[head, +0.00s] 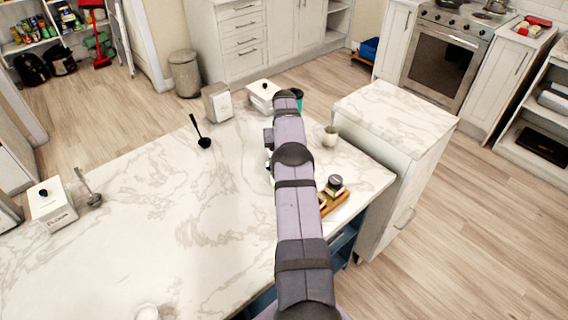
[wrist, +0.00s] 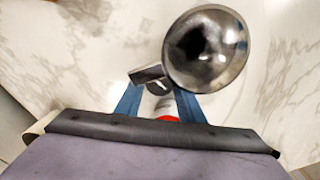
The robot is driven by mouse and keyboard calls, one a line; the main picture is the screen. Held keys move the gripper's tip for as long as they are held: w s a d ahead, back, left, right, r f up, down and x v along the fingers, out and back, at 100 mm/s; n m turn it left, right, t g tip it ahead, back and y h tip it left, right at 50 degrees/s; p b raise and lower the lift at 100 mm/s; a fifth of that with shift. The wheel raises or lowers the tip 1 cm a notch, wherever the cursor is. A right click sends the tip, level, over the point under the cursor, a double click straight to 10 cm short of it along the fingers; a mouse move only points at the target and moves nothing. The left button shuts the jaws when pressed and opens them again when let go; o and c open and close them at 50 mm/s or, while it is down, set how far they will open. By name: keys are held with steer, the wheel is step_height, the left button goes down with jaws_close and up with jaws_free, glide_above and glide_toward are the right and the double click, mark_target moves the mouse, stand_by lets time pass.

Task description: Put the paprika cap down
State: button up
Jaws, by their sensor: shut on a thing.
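In the wrist view, my gripper (wrist: 157,90) has its two blue fingers closed on a small grey piece with a dark and white face, which I take to be the paprika cap (wrist: 150,74). It is held above or close to the marble worktop; the gap cannot be told. A round shiny metal thing (wrist: 205,48) sits just beyond the right finger and partly covers the view. A bit of red (wrist: 167,118) shows between the finger bases. In the head view my arm hides the gripper and the cap.
The marble island (head: 150,225) has wide bare areas to the left. A black ladle (head: 202,139), a grey-white box (head: 217,102), a lidded white canister (head: 262,94) and a small jug (head: 330,136) stand around the arm. A dark-lidded jar (head: 335,184) is by a wooden tray (head: 338,200).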

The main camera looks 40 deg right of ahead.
steer(key=shift+s+a+f, duration=0.1)
steer(key=shift+f, duration=0.3)
steer(key=o, duration=1.1)
steer(key=shift+s+f, duration=0.1)
steer(key=shift+o, duration=0.2)
steer(key=shift+a, duration=0.2)
steer(key=shift+w+r+p, duration=0.2)
steer(key=shift+r+p, duration=0.45)
step_height(320, 180, up, 12)
steer(key=p, duration=0.1)
steer(key=shift+d, duration=0.25)
steer(key=shift+r, duration=0.1)
